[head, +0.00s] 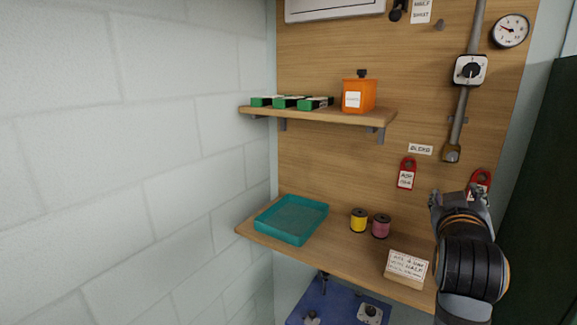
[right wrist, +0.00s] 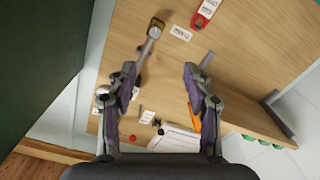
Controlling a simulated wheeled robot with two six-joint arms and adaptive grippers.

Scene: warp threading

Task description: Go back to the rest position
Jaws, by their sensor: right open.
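My right gripper (head: 460,200) is raised at the right side of the head view, in front of the wooden back panel (head: 330,160). In the right wrist view my right gripper (right wrist: 165,85) has its two fingers spread wide, with nothing between them. A grey lever (head: 460,115) on the panel is above the gripper in the head view; its tip (right wrist: 156,27) shows beyond the left finger in the wrist view. A red tag (head: 479,185) hangs just behind the gripper and is partly hidden. My left gripper is not in either view.
The lower shelf carries a teal tray (head: 291,219), a yellow spool (head: 358,220), a pink spool (head: 381,227) and a card (head: 406,267). The upper shelf (head: 330,115) holds green boxes (head: 290,102) and an orange container (head: 359,95). A white block wall (head: 130,160) stands at left.

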